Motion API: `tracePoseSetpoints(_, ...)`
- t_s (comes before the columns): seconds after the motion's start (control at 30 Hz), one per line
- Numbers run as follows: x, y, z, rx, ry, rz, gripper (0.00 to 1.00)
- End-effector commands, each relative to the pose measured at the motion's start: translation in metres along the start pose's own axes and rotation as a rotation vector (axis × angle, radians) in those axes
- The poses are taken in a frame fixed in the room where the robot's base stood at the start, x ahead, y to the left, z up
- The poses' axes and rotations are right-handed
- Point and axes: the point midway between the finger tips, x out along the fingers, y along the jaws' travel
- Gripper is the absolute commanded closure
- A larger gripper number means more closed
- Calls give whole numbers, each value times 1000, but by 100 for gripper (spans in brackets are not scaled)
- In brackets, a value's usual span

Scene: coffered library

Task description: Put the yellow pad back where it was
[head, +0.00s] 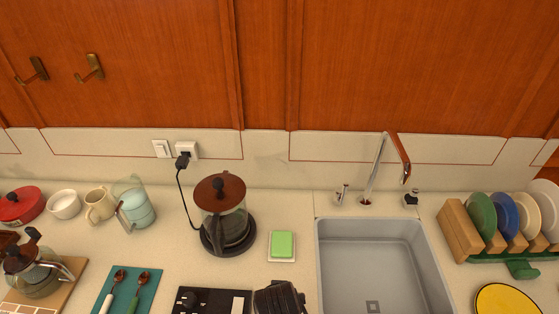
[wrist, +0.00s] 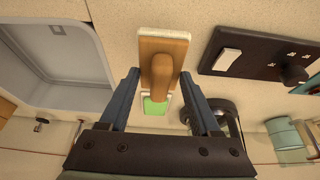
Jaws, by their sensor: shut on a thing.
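My gripper (wrist: 160,80) has its two blue fingers on either side of a tan, wood-coloured block with a rounded darker handle (wrist: 160,75), and is shut on it. A pale edge shows along the block's far end in the wrist view. I cannot tell whether the block touches the counter. In the head view my gripper (head: 280,298) is at the bottom edge and hides the block. A green pad (head: 282,244) lies on a small white dish (head: 281,259) left of the sink; the pad shows partly in the wrist view (wrist: 154,106). I see no clearly yellow pad.
The grey sink (head: 375,265) is right of the dish. A coffee press (head: 225,215) stands left of it, and a black panel (head: 205,301) lies near the front. A dish rack (head: 460,231) and yellow plate (head: 508,300) are at the right.

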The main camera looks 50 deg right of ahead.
Motion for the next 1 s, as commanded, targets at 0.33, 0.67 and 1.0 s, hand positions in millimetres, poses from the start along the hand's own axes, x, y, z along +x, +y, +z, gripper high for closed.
tracePoseSetpoints(0.33, 33, 0, 14, -1, 0, 0, 88)
tracePoseSetpoints(0.67, 37, 0, 16, -1, -1, 0, 88)
tracePoseSetpoints(1.0, 36, 0, 16, -1, -1, 0, 6)
